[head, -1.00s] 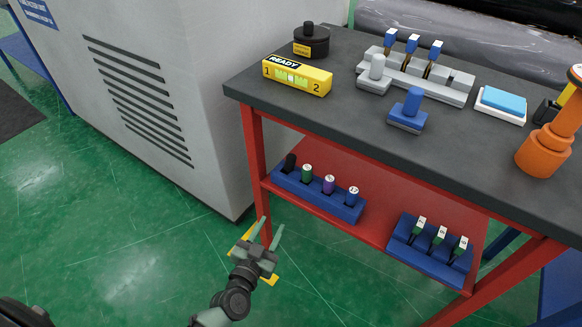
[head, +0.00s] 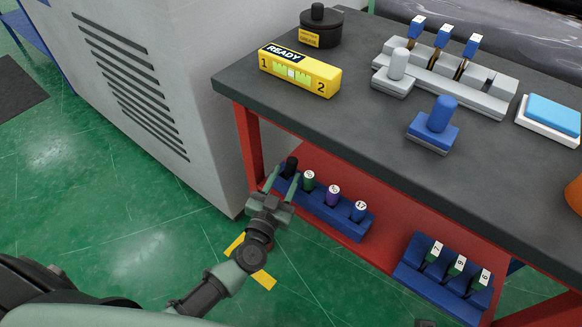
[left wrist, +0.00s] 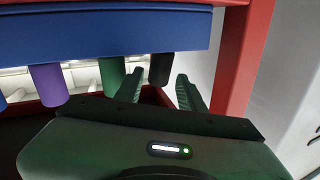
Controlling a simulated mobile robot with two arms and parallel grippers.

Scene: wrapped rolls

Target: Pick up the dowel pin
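No part is labelled as the dowel pin. A blue rack (head: 322,212) on the red lower shelf holds a row of upright cylinders: a black one (head: 290,166), a green one (head: 308,182), a purple one (head: 332,195) and a blue one (head: 360,212). My left gripper (head: 283,182) is open at the rack's left end, by the black cylinder. In the left wrist view, the lower end of the black cylinder (left wrist: 160,70) shows beyond and between the open fingers (left wrist: 158,85); contact cannot be told. My right gripper is not in view.
The dark tabletop (head: 370,120) overhangs the shelf. A red leg (head: 248,145) stands just left of the rack. On top are a yellow READY box (head: 300,72), a grey fixture (head: 445,80) and a blue block with a peg (head: 434,130). Another blue rack (head: 440,280) holds numbered tools.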

